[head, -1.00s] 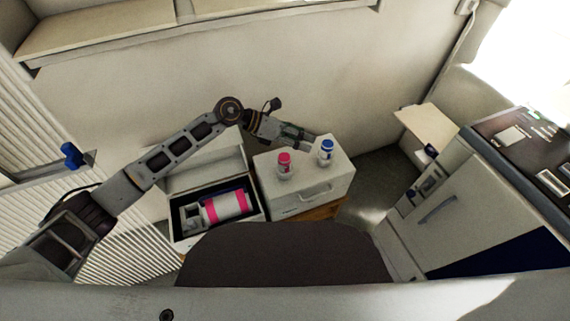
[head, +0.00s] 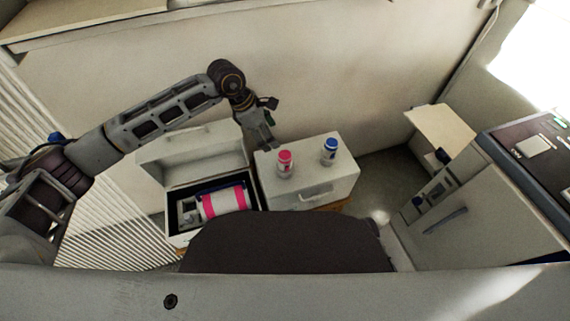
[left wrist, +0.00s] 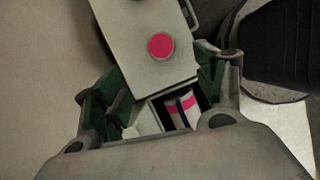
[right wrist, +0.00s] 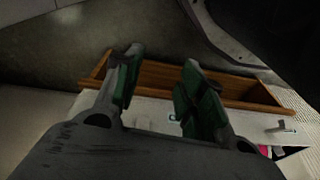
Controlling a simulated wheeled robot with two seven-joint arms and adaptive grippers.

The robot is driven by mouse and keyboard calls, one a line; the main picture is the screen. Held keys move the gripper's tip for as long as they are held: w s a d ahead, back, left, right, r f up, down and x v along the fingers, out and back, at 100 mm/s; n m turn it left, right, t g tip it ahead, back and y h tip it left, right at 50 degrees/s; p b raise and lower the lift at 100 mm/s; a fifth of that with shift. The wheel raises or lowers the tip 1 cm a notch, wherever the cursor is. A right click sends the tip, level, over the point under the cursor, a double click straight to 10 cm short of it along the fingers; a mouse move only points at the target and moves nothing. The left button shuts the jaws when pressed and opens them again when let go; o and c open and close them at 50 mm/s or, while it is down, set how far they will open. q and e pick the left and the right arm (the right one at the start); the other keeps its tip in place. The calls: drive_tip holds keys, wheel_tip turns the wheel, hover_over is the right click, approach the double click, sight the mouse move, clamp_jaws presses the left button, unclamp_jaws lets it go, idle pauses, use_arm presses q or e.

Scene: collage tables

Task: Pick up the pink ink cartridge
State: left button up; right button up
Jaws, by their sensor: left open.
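A white bottle with a pink cap (head: 285,163) stands upright on a closed white box (head: 307,191). Its round pink top shows in the left wrist view (left wrist: 161,46). A larger white cylinder with pink bands (head: 224,202) lies in the open white case to the left; it shows between my fingers in the left wrist view (left wrist: 180,109). I cannot tell which is called the cartridge. My left gripper (head: 269,144) is open and empty, above and just left of the pink-capped bottle. My right gripper (right wrist: 162,62) is open and empty in the right wrist view, outside the head view.
A blue-capped bottle (head: 330,150) stands right of the pink-capped one on the same box. The open case (head: 172,217) has its lid raised at the back.

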sight(284, 155)
use_arm(q)
drive_tip(key=shift+f, duration=0.1)
drive_tip(key=b+x, duration=0.1)
drive_tip(key=x, duration=0.6)
drive_tip(key=shift+d+f, duration=0.4)
drive_tip(key=shift+f, duration=0.25)
use_arm(e)
drive_tip(key=shift+w+a+r+t, duration=0.15)
drive_tip(key=shift+w+r, duration=0.1)
drive_tip(key=shift+r, duration=0.3)
drive_tip(key=shift+w+a+r+t, duration=0.1)
drive_tip(key=shift+w+r+t, duration=0.1)
drive_tip(key=shift+r, duration=0.3)
drive_tip(key=shift+s+f, duration=0.15)
drive_tip(key=shift+f, duration=0.05)
use_arm(q)
drive_tip(key=shift+d+f+b, duration=0.2)
drive_tip(key=shift+f+b, duration=0.15)
drive_tip(key=shift+f, duration=0.25)
drive_tip(key=x, duration=0.3)
drive_tip(key=shift+b, duration=0.35)
drive_tip(key=shift+d+f, duration=0.15)
drive_tip(key=shift+f, duration=0.3)
use_arm(e)
drive_tip(key=shift+a+r, duration=0.15)
drive_tip(key=shift+r, duration=0.65)
